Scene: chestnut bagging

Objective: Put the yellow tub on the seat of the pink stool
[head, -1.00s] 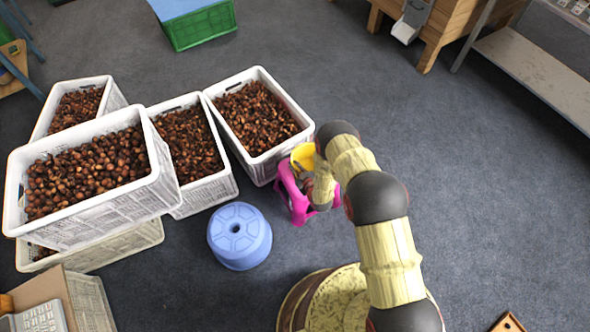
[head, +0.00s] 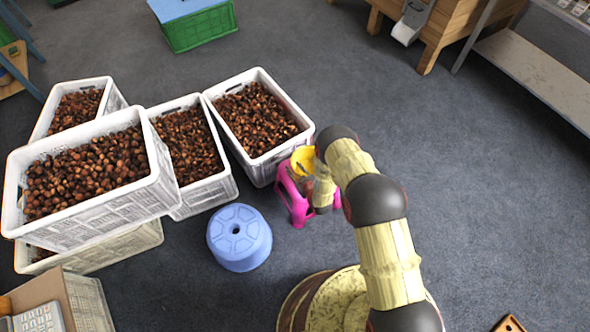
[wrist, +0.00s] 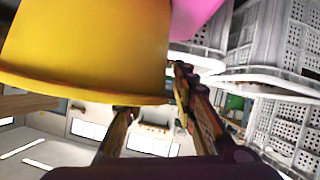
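The yellow tub (head: 303,160) is over the pink stool (head: 298,208), partly hidden by my arm in the head view. The wrist view is upside down. There the tub (wrist: 85,45) fills the upper left, rim toward the picture's bottom, with the pink stool (wrist: 195,15) by its base. My gripper (wrist: 155,95) is at the tub's rim. One finger passes behind the rim and the other shows along the tub's right edge. A gap shows between the fingers, but their hold on the wall is hidden. Whether the tub's base touches the seat is also hidden.
White crates of chestnuts (head: 308,133) stand left of and behind the pink stool. A blue round stool (head: 239,238) stands to its lower left. A green crate (head: 203,30) is at the back.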

